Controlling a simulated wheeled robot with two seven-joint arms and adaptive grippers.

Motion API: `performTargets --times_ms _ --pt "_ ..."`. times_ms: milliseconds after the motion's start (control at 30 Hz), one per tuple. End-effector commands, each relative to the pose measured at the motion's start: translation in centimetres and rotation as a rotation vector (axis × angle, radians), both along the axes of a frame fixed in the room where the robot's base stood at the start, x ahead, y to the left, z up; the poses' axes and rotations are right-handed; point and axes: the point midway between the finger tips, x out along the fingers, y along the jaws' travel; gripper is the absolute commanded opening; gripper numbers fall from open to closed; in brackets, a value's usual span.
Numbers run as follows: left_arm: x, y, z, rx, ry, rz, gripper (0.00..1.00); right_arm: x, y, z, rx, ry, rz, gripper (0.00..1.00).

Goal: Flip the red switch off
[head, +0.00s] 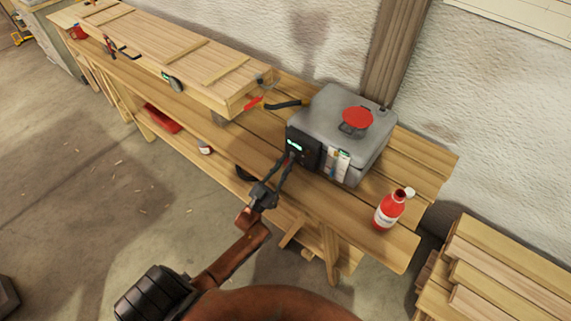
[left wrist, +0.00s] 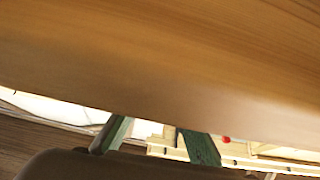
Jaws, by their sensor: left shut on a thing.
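A grey metal box (head: 333,105) stands on the wooden bench (head: 418,243). Its dark front panel (head: 303,149) has a small lit green display. My left gripper (head: 290,160) reaches up to this panel from the front, its fingertips just below the display. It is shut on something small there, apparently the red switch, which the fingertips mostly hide. In the left wrist view the two fingers (left wrist: 158,140) show at the bottom, and a brown surface covers the upper part. My right gripper is not in view.
A red round part (head: 357,119) sits on the box's lid. A red bottle (head: 388,211) stands right of the box. Red and black-yellow hand tools (head: 270,103) lie to its left, beside a long wooden case (head: 165,56). Planks (head: 500,270) are stacked at lower right.

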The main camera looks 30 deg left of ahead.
Motion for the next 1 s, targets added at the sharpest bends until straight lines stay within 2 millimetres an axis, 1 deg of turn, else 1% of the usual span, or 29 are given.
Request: performTargets --times_ms 100,133,367,633,733,867,1000 --pt "0.0 0.1 -0.1 0.000 0.001 0.001 0.00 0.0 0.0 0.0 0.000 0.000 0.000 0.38" --pt "0.0 0.1 -0.1 0.000 0.001 0.001 0.18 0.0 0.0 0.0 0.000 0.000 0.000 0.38" --pt "0.0 0.0 0.0 0.000 0.001 0.001 0.34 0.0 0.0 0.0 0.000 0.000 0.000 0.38" --pt "0.0 0.0 0.0 0.000 0.001 0.000 0.35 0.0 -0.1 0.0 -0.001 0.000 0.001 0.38" --pt "-0.5 0.1 -0.3 0.000 0.002 0.001 0.35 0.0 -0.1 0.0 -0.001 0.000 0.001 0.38" --pt "-2.1 0.2 -1.3 -0.001 0.005 0.002 0.35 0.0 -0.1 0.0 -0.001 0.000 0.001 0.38" --pt "-4.7 0.4 -2.6 0.001 0.005 0.001 0.35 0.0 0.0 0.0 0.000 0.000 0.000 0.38"
